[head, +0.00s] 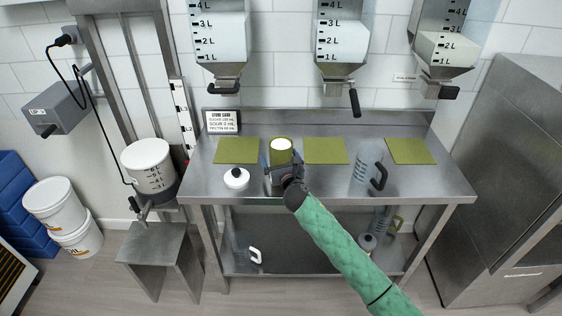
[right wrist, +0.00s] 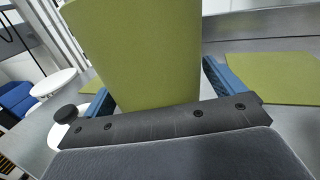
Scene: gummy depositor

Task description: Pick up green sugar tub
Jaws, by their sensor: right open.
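The green sugar tub (head: 281,148) stands upright on the steel table, with white contents or a white top showing at its rim. My right gripper (head: 281,170) is at the near side of the tub, low on its body. In the right wrist view the tub (right wrist: 145,50) fills the space between the two blue fingers of the open gripper (right wrist: 158,88). I cannot tell whether either finger touches it. The gripper hides the tub's lower front. My left gripper is not in view.
A white lid with a black knob (head: 236,179) lies left of the tub on the table (head: 330,182). A clear jug (head: 366,163) stands to the right. Green mats (head: 325,150) lie along the back. Hoppers with handles (head: 340,45) hang above.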

